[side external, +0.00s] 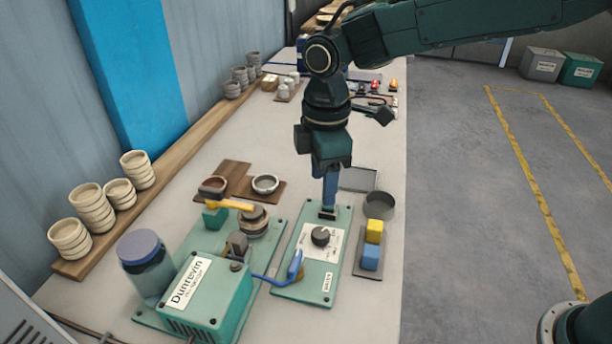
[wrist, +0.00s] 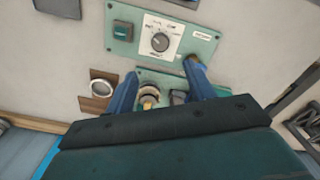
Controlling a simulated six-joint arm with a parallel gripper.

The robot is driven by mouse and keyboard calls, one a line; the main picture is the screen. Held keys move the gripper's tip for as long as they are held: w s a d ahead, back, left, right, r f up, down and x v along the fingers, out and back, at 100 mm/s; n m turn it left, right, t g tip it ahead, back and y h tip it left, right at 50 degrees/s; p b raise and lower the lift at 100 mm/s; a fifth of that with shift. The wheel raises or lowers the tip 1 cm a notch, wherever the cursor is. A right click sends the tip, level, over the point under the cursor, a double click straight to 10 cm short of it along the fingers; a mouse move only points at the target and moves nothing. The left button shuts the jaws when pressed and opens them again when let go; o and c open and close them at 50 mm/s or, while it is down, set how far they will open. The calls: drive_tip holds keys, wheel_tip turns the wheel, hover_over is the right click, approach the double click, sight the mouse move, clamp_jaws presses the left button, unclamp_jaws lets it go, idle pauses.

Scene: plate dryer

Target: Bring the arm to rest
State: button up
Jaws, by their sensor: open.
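My gripper (side external: 328,206) points down over the far end of a green control panel (side external: 289,290) with a black dial (side external: 320,236). Its blue fingers hide part of that end; I cannot tell whether they touch it. In the wrist view the two blue fingers of my gripper (wrist: 162,72) stand apart with nothing held between them. The panel (wrist: 203,45) and its dial (wrist: 160,41) show beyond the fingers there, with a dark green square button (wrist: 122,30).
Left of the panel stands a green "Dunrevin" machine (side external: 222,309) with a blue-lidded jar (side external: 145,265). A tray with yellow (side external: 374,231) and blue (side external: 370,257) blocks and a grey round dish (side external: 379,205) are on the right. Stacked bowls (side external: 91,208) line the wall.

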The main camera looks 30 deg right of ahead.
drive_tip(key=shift+r, duration=0.5)
drive_tip(key=shift+d, duration=0.1)
drive_tip(key=s+d+r+m+t, duration=0.1)
drive_tip(key=s+d+r+m, duration=0.35)
drive_tip(key=d, duration=0.25)
drive_tip(key=s+d+r+m+t, duration=0.2)
drive_tip(key=s+d+r+m, duration=0.1)
drive_tip(key=s+d+r, duration=0.3)
drive_tip(key=s+d+f+m+t, duration=0.2)
drive_tip(key=s+d+m, duration=0.5)
drive_tip(key=s+d, duration=0.3)
drive_tip(key=s, duration=0.4)
drive_tip(key=shift+f+t, duration=0.3)
drive_tip(key=shift+f, duration=0.05)
